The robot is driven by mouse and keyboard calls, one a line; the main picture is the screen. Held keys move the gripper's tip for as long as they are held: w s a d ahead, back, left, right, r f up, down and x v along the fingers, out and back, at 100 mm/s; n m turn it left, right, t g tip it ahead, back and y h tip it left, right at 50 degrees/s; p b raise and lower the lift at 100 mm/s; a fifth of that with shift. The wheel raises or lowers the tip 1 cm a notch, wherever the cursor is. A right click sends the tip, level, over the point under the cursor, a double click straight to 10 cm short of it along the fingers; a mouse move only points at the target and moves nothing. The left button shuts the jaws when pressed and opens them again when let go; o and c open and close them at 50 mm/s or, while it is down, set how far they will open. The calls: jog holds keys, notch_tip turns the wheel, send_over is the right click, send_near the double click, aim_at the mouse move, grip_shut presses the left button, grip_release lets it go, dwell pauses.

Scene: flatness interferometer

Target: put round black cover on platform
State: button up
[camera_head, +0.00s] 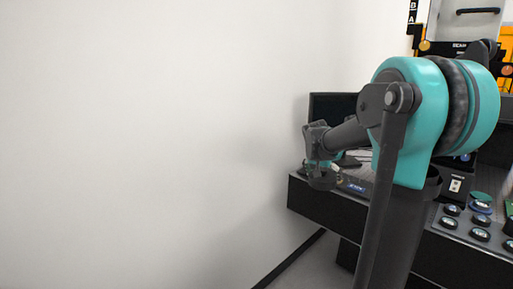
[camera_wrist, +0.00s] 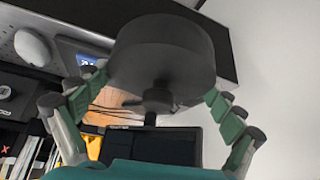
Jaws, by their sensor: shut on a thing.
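The round black cover (camera_wrist: 165,52) fills the upper middle of the wrist view. Its narrow stem and knob (camera_wrist: 158,101) point back toward my palm. My gripper (camera_wrist: 153,82) has its teal fingers on either side of the cover, shut on it; the exact contact is hard to see. In the head view my gripper (camera_head: 320,158) is at the desk's left end, with the dark cover (camera_head: 321,181) below it, apparently in front of the desk edge. I cannot identify the platform in either view.
A black desk (camera_head: 330,208) runs to the right, with a monitor (camera_head: 332,107) behind my gripper. Several round pieces sit in a tray (camera_head: 463,228) at right. The plain wall is at left.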

jog(key=a+f+n+y, duration=0.1)
jog(key=a+f+n, duration=0.2)
jog(key=f, duration=0.7)
jog(key=w+a+f+n+t+y, duration=0.1)
jog(key=a+f+n+y, duration=0.1)
jog(key=f, duration=0.8)
jog(key=shift+a+f+n+y, duration=0.35)
jog(key=shift+a+n, duration=0.55)
jog(key=shift+a, duration=0.15)
